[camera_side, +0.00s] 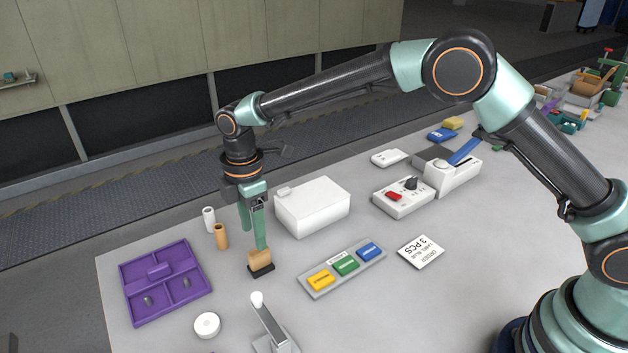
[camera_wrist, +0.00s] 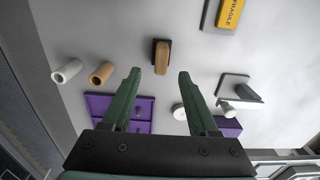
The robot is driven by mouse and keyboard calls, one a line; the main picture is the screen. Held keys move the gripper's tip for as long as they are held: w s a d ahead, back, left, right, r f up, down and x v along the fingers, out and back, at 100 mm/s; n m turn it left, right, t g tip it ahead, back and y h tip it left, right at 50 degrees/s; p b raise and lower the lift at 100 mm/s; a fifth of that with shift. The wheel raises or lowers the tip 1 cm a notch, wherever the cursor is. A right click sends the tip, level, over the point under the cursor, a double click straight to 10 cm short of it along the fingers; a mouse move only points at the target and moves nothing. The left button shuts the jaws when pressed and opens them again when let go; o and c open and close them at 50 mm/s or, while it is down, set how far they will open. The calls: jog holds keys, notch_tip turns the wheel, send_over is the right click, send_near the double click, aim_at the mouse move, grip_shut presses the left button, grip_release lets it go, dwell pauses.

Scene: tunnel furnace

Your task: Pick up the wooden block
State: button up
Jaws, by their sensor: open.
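The wooden block (camera_side: 260,257) is a small tan block on a black base, standing on the grey table. It also shows in the wrist view (camera_wrist: 163,52). My gripper (camera_side: 253,239) points down with its green fingers apart and empty. In the side view, one fingertip appears right at the block's top edge; I cannot tell whether it touches. In the wrist view, my gripper (camera_wrist: 160,73) has the block just past the fingertips, lined up with the gap between them.
A tan cylinder (camera_side: 221,236) and a white cylinder (camera_side: 208,219) stand to the left. A purple tray (camera_side: 133,312), white disc (camera_side: 207,325), lever device (camera_side: 268,325), label tray (camera_side: 342,267) and white box (camera_side: 312,206) surround the block.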

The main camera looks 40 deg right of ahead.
aim_at(259, 253)
jog(key=shift+s+d+f, duration=0.1)
jog(key=shift+f, duration=1.6)
jog(key=shift+d+f, duration=0.1)
jog(key=shift+f, duration=1.6)
grip_shut()
